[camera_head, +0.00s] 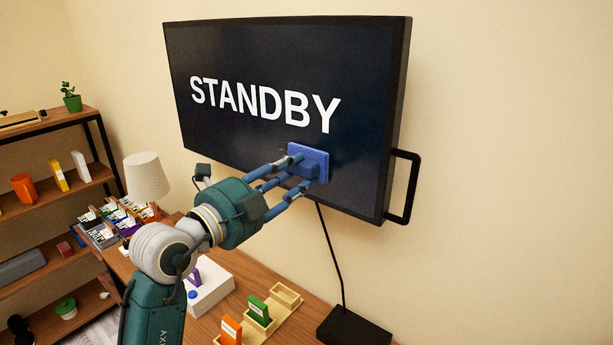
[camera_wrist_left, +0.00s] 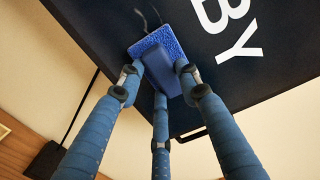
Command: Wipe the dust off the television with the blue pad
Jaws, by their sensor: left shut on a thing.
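The television (camera_head: 260,60) hangs on the wall, its dark screen showing the word STANDBY in white. The blue pad (camera_head: 321,158) lies against or very close to the screen's lower right part, below the letters B and Y. My left gripper (camera_head: 306,174) is shut on the raised grip on the pad's back. In the left wrist view the three fingers close round the pad (camera_wrist_left: 168,38), with the television (camera_wrist_left: 270,80) behind it. My right gripper is out of view.
A black handle (camera_head: 413,187) sticks out at the television's right edge. A cable runs down to a black box (camera_head: 352,328) on the wooden desk. A white lamp (camera_head: 147,175), a card rack and wooden trays (camera_head: 285,297) stand below. A shelf (camera_head: 80,190) is at left.

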